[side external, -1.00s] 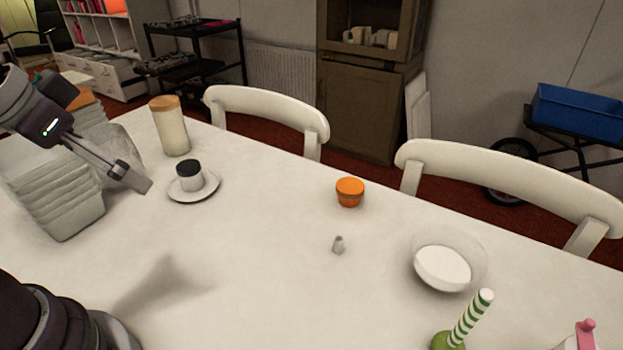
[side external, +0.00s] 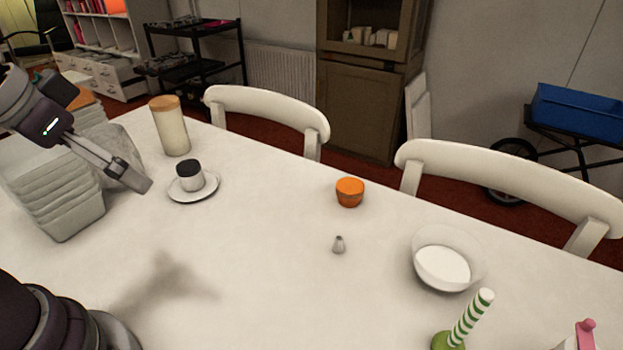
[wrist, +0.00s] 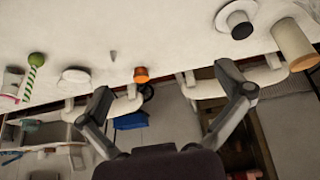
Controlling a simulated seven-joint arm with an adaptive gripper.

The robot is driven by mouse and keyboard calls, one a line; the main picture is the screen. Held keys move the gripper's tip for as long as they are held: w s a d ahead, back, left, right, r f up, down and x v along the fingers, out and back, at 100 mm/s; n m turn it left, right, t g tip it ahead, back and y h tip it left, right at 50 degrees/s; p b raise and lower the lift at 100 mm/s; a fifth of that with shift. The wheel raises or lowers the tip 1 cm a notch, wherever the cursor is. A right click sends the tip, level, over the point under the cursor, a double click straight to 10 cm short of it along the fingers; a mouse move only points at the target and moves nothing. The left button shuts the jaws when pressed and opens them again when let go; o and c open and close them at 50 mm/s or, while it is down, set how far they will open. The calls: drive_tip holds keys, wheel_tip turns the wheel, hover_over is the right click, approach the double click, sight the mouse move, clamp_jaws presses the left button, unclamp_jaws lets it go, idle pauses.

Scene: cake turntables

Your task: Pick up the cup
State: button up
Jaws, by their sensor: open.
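The cup (side external: 190,180) is small and white with a dark top or contents, and stands upright on a white saucer (side external: 204,195) near the left of the table. In the wrist view the cup (wrist: 240,27) is at the upper right on its saucer (wrist: 225,13). My gripper (side external: 146,185) is at the left in the side view, raised above the table and apart from the cup, to its left. In the wrist view its two fingers (wrist: 168,100) are spread wide with nothing between them.
A tall jar (side external: 171,132) stands just behind the cup. Stacked clear containers (side external: 62,205) are at the left. An orange pot (side external: 349,194), a small metal nozzle (side external: 339,245), a bowl (side external: 443,268) and a striped green stand (side external: 470,320) are to the right. The table's middle front is clear.

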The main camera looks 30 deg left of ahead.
drive_tip(key=n+g+y, duration=0.2)
drive_tip(key=n+y, duration=0.3)
drive_tip(key=n, duration=0.6)
hover_over(101, 136)
drive_tip(key=s+d, duration=0.4)
drive_tip(key=d, duration=0.5)
wheel_tip(101, 136, down, 3)
drive_tip(key=x, duration=0.5)
drive_tip(key=a+x, duration=0.1)
drive_tip(key=x, duration=0.4)
drive_tip(key=shift+a+r, duration=0.1)
drive_tip(key=c, duration=0.9)
drive_tip(key=shift+o, duration=0.2)
drive_tip(key=shift+r, duration=0.1)
